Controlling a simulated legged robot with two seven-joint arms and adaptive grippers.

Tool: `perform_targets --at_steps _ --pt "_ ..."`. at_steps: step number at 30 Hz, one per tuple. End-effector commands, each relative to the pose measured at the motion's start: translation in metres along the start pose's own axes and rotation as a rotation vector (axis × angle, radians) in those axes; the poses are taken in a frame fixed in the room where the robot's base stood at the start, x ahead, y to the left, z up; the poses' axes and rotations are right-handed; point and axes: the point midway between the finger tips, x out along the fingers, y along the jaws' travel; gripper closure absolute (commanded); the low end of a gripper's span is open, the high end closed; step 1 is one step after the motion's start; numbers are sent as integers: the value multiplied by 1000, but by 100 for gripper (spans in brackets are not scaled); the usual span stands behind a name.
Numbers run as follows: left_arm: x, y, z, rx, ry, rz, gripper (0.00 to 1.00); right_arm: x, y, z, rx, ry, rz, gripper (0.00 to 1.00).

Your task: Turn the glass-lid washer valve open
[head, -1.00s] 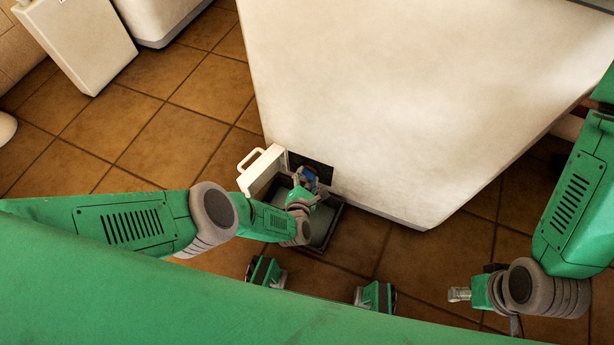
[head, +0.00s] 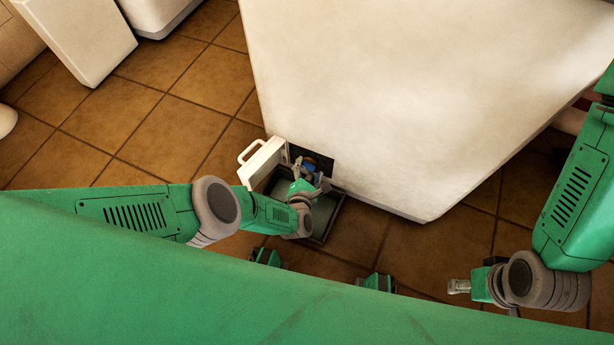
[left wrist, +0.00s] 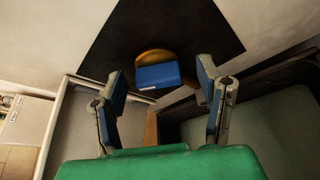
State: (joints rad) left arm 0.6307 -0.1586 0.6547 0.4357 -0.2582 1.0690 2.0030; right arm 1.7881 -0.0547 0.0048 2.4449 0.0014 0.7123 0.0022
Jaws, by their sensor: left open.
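The white washer (head: 400,90) has a small hatch open low at its front corner. In the dark recess is the valve (head: 309,165). In the left wrist view it shows as a blue grip (left wrist: 158,76) in front of an orange-yellow round part (left wrist: 153,57). My left gripper (head: 312,178) is just in front of the recess. It is open, with its blue-padded fingers on either side of the blue grip in that view; I cannot tell whether they touch it. My right gripper (head: 458,286) is far to the right, away from the washer, and its jaws are unclear.
The white hatch door (head: 262,163) with its loop handle stands open left of the recess. A dark-rimmed tray (head: 329,222) lies on the floor below it. A white appliance (head: 75,35) is at the upper left. Open tiled floor (head: 165,130) lies between.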

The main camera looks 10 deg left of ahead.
Motion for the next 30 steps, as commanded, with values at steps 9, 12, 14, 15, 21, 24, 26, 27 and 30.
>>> perform_targets --at_steps 9,12,14,15,21,24,26,27,30 --pt "-23 0 0 0 0 -3 40 0 0 0 0 0 0 60" --pt "-36 0 -1 -1 2 -3 40 0 0 0 0 0 0 60" --pt "-46 0 0 -1 1 -3 40 0 0 0 0 0 0 60" --pt "-53 0 0 0 2 -3 40 0 0 0 0 0 0 60" --pt "-88 -1 0 0 2 -3 40 0 0 0 0 0 0 60" --pt "-103 -1 0 1 1 -3 40 0 0 0 0 0 0 60" --pt "-109 -1 0 1 0 -2 40 0 0 0 0 0 0 60" --pt "-112 -1 0 1 0 -2 40 0 0 0 0 0 0 60" --pt "-117 -1 1 2 -1 0 40 0 0 0 0 0 0 60"
